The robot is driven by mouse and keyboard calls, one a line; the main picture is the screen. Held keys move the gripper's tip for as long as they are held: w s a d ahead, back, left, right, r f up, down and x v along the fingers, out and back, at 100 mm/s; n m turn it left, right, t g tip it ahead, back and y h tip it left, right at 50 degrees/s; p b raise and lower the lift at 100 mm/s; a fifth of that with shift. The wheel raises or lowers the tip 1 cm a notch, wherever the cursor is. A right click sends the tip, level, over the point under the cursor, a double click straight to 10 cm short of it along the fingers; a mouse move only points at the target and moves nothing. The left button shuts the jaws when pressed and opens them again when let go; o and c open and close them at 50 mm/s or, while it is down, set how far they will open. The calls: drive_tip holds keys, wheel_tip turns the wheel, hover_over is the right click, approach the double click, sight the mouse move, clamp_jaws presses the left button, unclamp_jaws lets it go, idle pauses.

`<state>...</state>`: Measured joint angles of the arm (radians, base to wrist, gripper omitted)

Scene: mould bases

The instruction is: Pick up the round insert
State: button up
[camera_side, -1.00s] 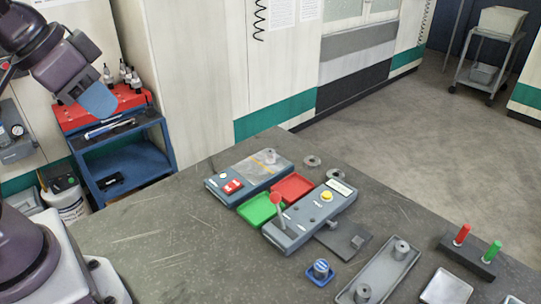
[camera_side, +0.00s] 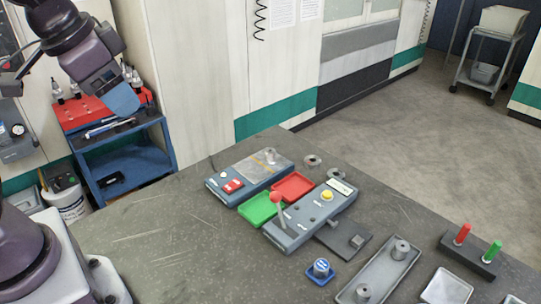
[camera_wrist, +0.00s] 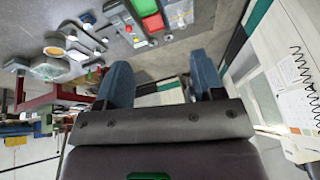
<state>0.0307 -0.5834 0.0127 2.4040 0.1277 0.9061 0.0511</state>
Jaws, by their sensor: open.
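My gripper (camera_side: 124,100) is high at the left of the side view, with blue fingertips pointing down, far from the bench items. In the wrist view my gripper (camera_wrist: 162,78) has its two blue fingers wide apart with nothing between them. I cannot tell for certain which piece is the round insert. Round grey pieces with a hole stand upright in a long grey tray (camera_side: 381,273), one at its far end (camera_side: 401,250) and one at its near end (camera_side: 362,293).
A grey control box (camera_side: 310,217) with a red-knobbed lever, another grey box (camera_side: 232,184), a green tray (camera_side: 260,209) and a red tray (camera_side: 293,186) fill the bench middle. A blue round-topped piece (camera_side: 320,268) and a peg block (camera_side: 468,255) stand nearer. The front left bench is clear.

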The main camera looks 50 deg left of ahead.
drive_tip(key=w+a+f+m+g+y, duration=0.1)
drive_tip(key=w+a+f+m+y, duration=0.3)
drive_tip(key=w, duration=0.6)
drive_tip(key=w+f+m+g+y, duration=0.1)
drive_tip(key=w+f+m+y, duration=0.2)
drive_tip(key=w+f+m, duration=0.5)
drive_tip(key=m+t+y, duration=0.3)
drive_tip(key=m+t, duration=0.2)
drive_tip(key=m, duration=0.6)
approach(271, 153)
drive_tip(key=shift+w+a+f, duration=0.3)
drive_tip(key=shift+w+a, duration=0.2)
drive_tip(key=shift+w, duration=0.25)
drive_tip(key=shift+w+a+f, duration=0.1)
drive_tip(key=shift+f, duration=0.1)
drive_tip(key=shift+w+a+f, duration=0.15)
drive_tip(key=shift+w+a, duration=0.05)
drive_tip(key=shift+a, duration=0.05)
drive_tip(key=x, duration=0.6)
drive_tip(key=shift+s+a, duration=0.15)
drive_tip(key=shift+a, duration=0.2)
clamp_jaws()
